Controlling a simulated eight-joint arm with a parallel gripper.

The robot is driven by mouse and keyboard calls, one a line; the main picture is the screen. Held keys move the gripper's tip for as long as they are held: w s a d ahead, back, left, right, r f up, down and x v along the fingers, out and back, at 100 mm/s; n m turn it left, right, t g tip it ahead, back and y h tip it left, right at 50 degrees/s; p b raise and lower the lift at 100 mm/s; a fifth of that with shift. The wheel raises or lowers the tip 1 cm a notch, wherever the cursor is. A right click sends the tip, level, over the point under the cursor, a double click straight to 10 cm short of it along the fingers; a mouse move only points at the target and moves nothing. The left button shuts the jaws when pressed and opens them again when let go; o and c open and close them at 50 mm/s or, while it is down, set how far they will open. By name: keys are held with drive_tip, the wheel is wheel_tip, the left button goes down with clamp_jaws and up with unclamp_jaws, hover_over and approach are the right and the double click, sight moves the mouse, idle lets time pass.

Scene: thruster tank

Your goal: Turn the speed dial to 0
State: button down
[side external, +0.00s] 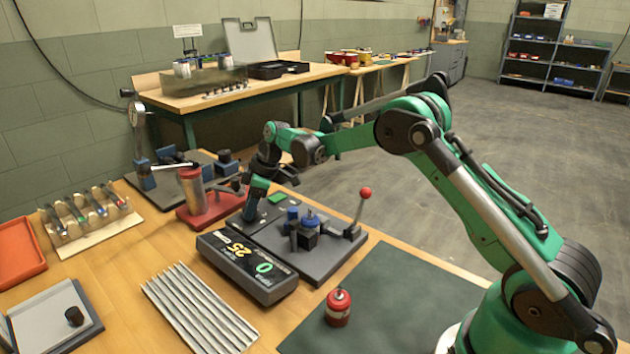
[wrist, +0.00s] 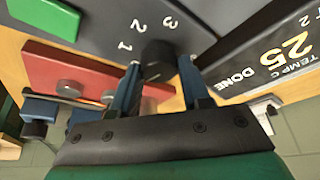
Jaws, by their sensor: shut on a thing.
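The speed dial is a black round knob (wrist: 157,58) on a dark grey panel (wrist: 200,12) in the wrist view. White numerals 1, 2 and 3 show on the panel around its far side. My gripper (wrist: 159,66) has one blue finger on each side of the knob and is shut on it. I cannot make out a pointer on the knob. In the side external view my gripper (side external: 252,198) reaches down at the left back of the grey tank base (side external: 325,258), and it hides the dial there.
A red stand (side external: 207,212) is close behind my gripper. A red canister (side external: 338,307) stands on the dark mat.

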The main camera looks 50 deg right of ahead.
sight(263, 218)
drive_tip(key=shift+c, duration=2.1)
unclamp_jaws()
drive_tip(key=shift+r, duration=0.1)
drive_tip(key=shift+v, duration=2.75)
